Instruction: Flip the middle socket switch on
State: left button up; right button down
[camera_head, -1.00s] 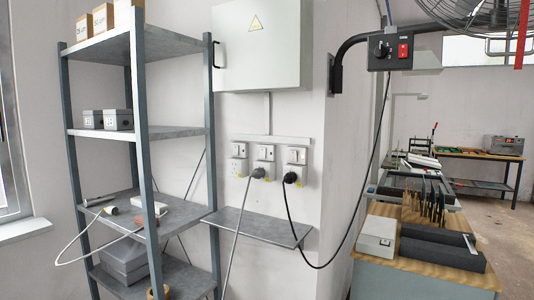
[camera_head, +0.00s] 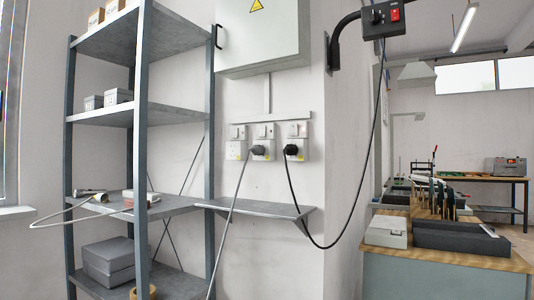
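Three sockets with switches are mounted side by side on the wall below a grey electrical cabinet. The middle socket (camera_head: 263,141) has a dark plug with a grey cable in its lower part, and its small switch is at the top. The left socket (camera_head: 237,141) has no plug. The right socket (camera_head: 296,139) holds a black plug with a black cable. The switch positions are too small to tell. Neither of my grippers is in view.
A grey metal shelf unit (camera_head: 142,120) with boxes stands left of the sockets. A narrow wall shelf (camera_head: 262,209) juts out below them, with the grey cable hanging past its front. A workbench (camera_head: 440,250) stands at the right.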

aim_at(262, 129)
jog(key=z, duration=0.35)
jog(key=i, duration=1.15)
jog(key=u, duration=0.55)
